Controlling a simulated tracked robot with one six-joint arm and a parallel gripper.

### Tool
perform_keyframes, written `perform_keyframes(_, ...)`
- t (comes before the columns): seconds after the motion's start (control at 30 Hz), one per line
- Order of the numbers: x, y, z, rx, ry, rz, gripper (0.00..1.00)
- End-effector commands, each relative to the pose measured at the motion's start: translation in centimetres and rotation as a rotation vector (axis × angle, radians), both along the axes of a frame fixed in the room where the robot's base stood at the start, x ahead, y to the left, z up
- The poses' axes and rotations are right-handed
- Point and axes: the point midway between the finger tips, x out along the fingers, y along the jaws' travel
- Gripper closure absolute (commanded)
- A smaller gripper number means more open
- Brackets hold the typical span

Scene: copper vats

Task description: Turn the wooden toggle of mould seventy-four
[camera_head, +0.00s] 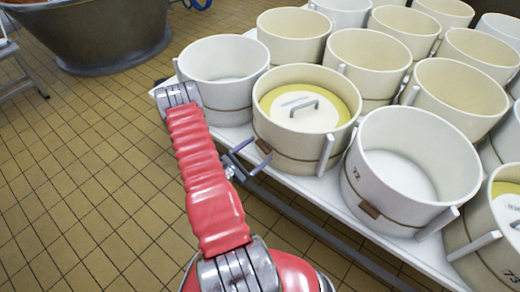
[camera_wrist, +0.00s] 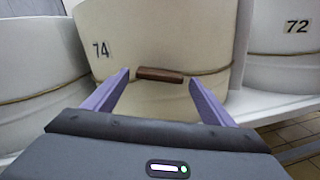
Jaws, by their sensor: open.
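Mould seventy-four (camera_wrist: 120,35) fills the middle of the wrist view, with a black "74" on its cream wall. Its dark wooden toggle (camera_wrist: 160,75) lies nearly level across the wall, tilted slightly down to the right, on a thin cord. My gripper (camera_wrist: 158,78) is open, with one purple finger on each side of the toggle; I cannot tell whether either touches it.
Mould 72 (camera_head: 365,200) stands close on the right, also seen in the wrist view (camera_wrist: 285,45). A plain mould (camera_head: 222,62) stands to the left. More moulds crowd the white table (camera_head: 290,175). Tiled floor is open at left, below a copper vat (camera_head: 100,35).

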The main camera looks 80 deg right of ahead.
Motion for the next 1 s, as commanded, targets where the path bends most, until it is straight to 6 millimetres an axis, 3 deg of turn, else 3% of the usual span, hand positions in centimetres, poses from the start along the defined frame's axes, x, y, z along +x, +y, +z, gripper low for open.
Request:
perform_keyframes(0.47,-0.72,-1.13,-0.01,0.0,0.001,0.001,0.23)
perform_keyframes(1.0,-0.74,-1.08,-0.03,0.001,0.002,0.0,0.6)
